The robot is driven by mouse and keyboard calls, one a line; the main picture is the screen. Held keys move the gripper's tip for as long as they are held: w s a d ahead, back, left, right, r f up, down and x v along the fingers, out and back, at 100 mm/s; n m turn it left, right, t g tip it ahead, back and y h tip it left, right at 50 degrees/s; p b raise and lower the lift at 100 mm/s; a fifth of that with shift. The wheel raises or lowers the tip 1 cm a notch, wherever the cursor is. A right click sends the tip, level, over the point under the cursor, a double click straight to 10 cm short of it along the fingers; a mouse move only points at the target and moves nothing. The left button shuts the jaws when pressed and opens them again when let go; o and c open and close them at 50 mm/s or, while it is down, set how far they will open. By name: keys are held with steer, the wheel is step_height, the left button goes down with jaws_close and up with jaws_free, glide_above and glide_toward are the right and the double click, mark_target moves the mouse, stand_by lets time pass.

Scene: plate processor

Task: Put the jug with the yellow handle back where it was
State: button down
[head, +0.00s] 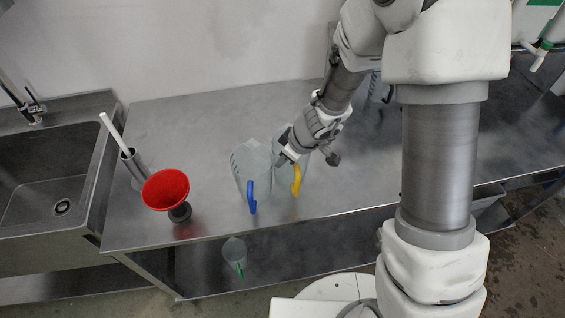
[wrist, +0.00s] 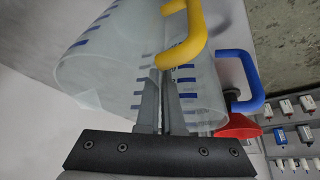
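The jug with the yellow handle (head: 280,175) is clear and stands upright on the steel table, close beside the jug with the blue handle (head: 245,172). Its yellow handle (head: 296,179) faces the table's front edge. My gripper (head: 287,154) is at the top of this jug. In the wrist view, the jug (wrist: 115,60) fills the upper left. My gripper's fingers (wrist: 163,85) are close together at its wall by the yellow handle (wrist: 187,40), and look shut on it. The handle partly hides the fingertips. The blue handle (wrist: 245,85) shows behind at right.
A red funnel (head: 166,189) and a grey cylinder with a white rod (head: 130,160) stand at the table's left. A sink (head: 50,165) is further left. A small jug with a green handle (head: 235,252) is on the lower shelf. The table's back left is clear.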

steer(key=c, duration=1.3)
jaws_free()
